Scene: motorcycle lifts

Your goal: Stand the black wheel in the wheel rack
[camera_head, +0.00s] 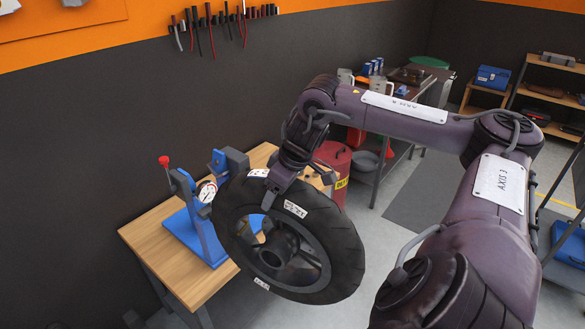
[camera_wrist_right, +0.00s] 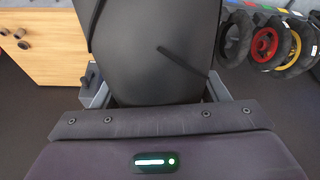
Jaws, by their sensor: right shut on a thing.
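The black wheel (camera_head: 342,238), a black tyre with white labels around a dark spoked rim, hangs upright and slightly tilted in the head view. My right gripper (camera_head: 279,188) is shut on the top of its tyre. In the right wrist view the tyre (camera_wrist_right: 152,50) fills the upper middle, between the two fingers. The wheel is in the air in front of the wooden bench and partly hides the blue stand. A rail (camera_wrist_right: 262,8) with several wheels lined up below it, probably the wheel rack, is at the upper right of the wrist view. My left gripper is not in view.
A blue stand (camera_head: 196,236) with a dial gauge is on the wooden bench (camera_head: 150,240). A red drum (camera_head: 334,172) and a metal workbench (camera_head: 385,125) stand behind. Shelves (camera_head: 540,95) are at the far right.

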